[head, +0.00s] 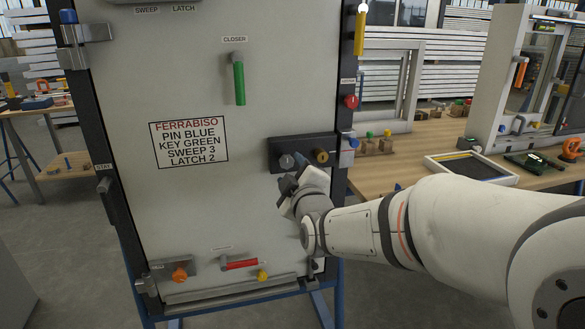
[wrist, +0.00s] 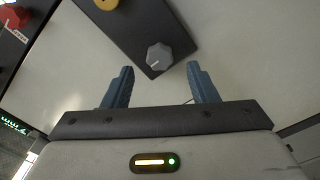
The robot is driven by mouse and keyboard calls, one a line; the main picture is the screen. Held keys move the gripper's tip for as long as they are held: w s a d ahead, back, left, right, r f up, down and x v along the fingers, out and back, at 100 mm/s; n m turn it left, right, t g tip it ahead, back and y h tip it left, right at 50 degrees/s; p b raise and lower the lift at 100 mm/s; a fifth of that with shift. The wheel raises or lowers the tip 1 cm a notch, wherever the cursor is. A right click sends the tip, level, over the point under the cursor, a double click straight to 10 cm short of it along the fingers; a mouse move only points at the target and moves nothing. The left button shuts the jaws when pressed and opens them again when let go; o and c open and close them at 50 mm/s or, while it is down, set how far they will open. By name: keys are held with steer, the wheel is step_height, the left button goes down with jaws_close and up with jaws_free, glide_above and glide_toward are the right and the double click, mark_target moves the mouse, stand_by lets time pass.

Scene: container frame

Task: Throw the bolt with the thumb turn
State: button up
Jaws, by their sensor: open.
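The thumb turn looks to be the grey faceted knob (head: 287,161) with a pale pointer line, on a dark lock plate (head: 275,147) at the right of the panel. In the wrist view the knob (wrist: 158,55) lies just beyond and between the fingertips. My gripper (head: 288,184) is just below the knob in the head view; its blue-grey fingers (wrist: 159,70) are apart with nothing between them. The knob appears untouched. A brass round piece (head: 320,155) sits beside it on the plate. The bolt itself cannot be made out.
A green handle (head: 239,83) and a printed sign (head: 189,145) are on the panel. A red knob (head: 351,102) and a yellow handle (head: 360,32) are on the right frame. Below are a red lever (head: 240,265) and an orange knob (head: 179,274). A workbench (head: 400,170) stands behind right.

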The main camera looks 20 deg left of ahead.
mark_target(287, 164)
steer(key=shift+x, duration=2.2)
steer(key=shift+c, duration=0.3)
steer(key=shift+f, duration=0.1)
steer(key=c, duration=0.9)
